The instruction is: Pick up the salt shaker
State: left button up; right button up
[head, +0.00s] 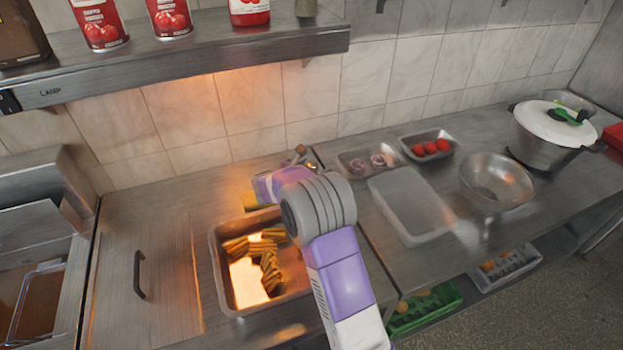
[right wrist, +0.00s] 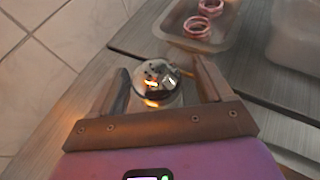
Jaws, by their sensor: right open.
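The salt shaker (right wrist: 157,82) shows in the right wrist view as a small clear, round container with a shiny metal top. It stands between the two fingers of my right gripper (right wrist: 160,72), which is open around it; I cannot tell whether a finger touches it. In the head view, my right gripper (head: 300,158) is over the counter near the back wall, behind the fries tray, and its own wrist hides part of it. The shaker is small and mostly hidden there. My left gripper is not in view.
A metal tray of fries (head: 218,275) lies below my right arm. To the right are a tray with onion rings (head: 349,171), a tray of tomatoes (head: 408,146), an empty clear container (head: 408,200) and a metal bowl (head: 495,182). A shelf (head: 200,68) overhangs the back left.

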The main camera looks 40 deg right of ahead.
jog(key=c, duration=1.2)
jog(key=shift+r, duration=0.15)
notch_tip(320, 180, up, 10)
jog(key=p, duration=0.3)
jog(key=o, duration=0.5)
jog(key=c, duration=0.6)
